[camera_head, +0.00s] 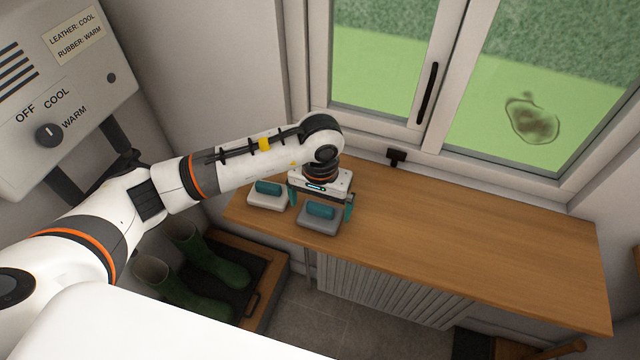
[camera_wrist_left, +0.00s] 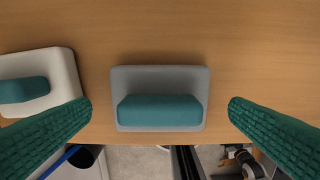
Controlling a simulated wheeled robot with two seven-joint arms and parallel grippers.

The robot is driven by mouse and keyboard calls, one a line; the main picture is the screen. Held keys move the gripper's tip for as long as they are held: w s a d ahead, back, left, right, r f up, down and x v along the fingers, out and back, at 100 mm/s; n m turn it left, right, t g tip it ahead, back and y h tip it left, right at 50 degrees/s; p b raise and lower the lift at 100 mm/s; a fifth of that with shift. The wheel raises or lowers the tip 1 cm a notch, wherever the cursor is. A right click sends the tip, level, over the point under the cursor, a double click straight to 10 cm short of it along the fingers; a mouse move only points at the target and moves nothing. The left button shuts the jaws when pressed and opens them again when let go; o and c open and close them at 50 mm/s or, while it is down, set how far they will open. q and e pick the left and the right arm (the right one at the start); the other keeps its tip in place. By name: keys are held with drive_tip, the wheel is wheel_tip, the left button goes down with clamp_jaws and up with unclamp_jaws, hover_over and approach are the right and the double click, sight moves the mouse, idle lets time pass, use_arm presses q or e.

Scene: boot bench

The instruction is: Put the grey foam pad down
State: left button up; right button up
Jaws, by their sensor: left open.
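The grey foam pad (camera_head: 319,219) with a teal grip on top lies on the wooden bench top (camera_head: 450,230) near its front edge. In the left wrist view the grey pad (camera_wrist_left: 160,75) sits between the fingers, with clear gaps on both sides. My left gripper (camera_head: 322,203) is open above the pad; its teal fingers also show in the left wrist view (camera_wrist_left: 160,125). My right gripper is not in view.
A white pad (camera_head: 267,199) with a teal grip lies just left of the grey pad. A window (camera_head: 480,90) is behind. The bench top to the right is clear.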

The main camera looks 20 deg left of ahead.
sight(320, 207)
use_arm(q)
wheel_tip(320, 207, up, 10)
drive_tip(key=b, duration=0.3)
drive_tip(key=shift+f, duration=0.15)
